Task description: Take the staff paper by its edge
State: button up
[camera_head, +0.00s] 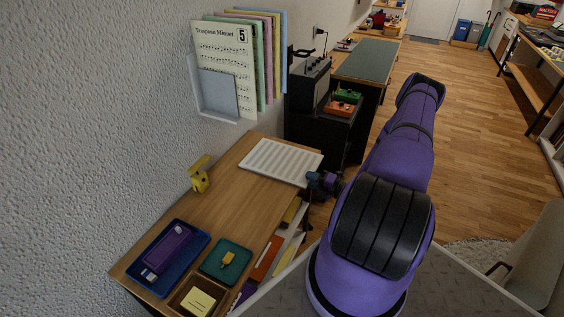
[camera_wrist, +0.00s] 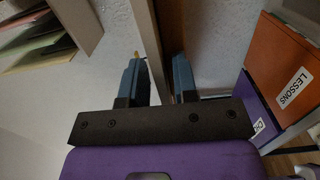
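The staff paper (camera_head: 281,161), a white ruled pad or sheaf, lies flat at the far end of the wooden desk top (camera_head: 212,217). In the head view my gripper (camera_head: 318,180) is at the paper's right corner, by the desk's right edge; whether it touches the paper is unclear. In the wrist view my gripper (camera_wrist: 157,62) is open, its two blue fingers apart. A pale, thin edge runs between them, with brown wood to its right; I cannot tell how much of that edge is paper and how much is desk.
A wall rack (camera_head: 217,96) holds coloured music sheets above the desk. A yellow figure (camera_head: 200,175), a blue tray (camera_head: 169,257) and a teal tray (camera_head: 224,262) stand on the desk. An orange box labelled LESSONS (camera_wrist: 288,75) is below. A black amplifier (camera_head: 308,88) stands beyond.

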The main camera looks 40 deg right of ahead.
grip_shut()
jog(key=shift+r, duration=0.1)
